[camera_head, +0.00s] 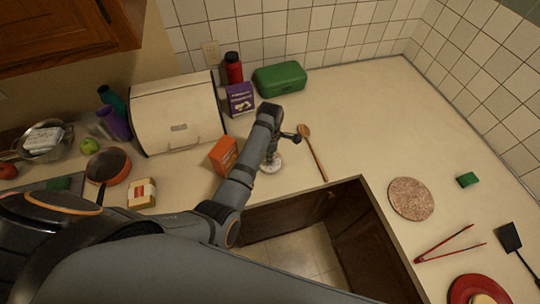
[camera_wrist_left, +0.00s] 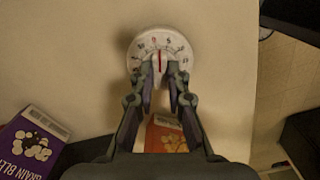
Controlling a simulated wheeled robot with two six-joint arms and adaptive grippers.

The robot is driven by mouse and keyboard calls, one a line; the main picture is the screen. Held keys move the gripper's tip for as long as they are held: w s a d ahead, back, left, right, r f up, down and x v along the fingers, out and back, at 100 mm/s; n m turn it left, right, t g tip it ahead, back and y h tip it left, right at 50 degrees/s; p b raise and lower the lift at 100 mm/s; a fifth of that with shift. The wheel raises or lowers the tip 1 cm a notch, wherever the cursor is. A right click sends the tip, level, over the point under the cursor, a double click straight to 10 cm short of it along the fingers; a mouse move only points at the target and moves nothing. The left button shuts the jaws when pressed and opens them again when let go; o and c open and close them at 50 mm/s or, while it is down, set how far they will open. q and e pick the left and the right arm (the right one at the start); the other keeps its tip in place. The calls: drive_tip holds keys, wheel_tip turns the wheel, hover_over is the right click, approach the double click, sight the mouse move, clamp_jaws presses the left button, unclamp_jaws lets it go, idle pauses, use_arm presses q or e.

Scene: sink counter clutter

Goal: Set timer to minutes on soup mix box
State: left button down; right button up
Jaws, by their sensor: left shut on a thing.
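An orange box (camera_head: 223,155) stands just left of the gripper. It also shows below the fingers in the left wrist view (camera_wrist_left: 166,138). Its label is too small to read. My right gripper is out of view.
A purple grain box (camera_head: 240,99), a bread box (camera_head: 178,112), a small cream box (camera_head: 141,193) and a pan (camera_head: 108,165) stand left. A wooden spoon (camera_head: 314,153) lies right of the gripper.

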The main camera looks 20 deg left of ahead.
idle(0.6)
use_arm(q)
drive_tip(key=c, duration=1.3)
unclamp_jaws()
wheel_tip(320, 180, up, 12)
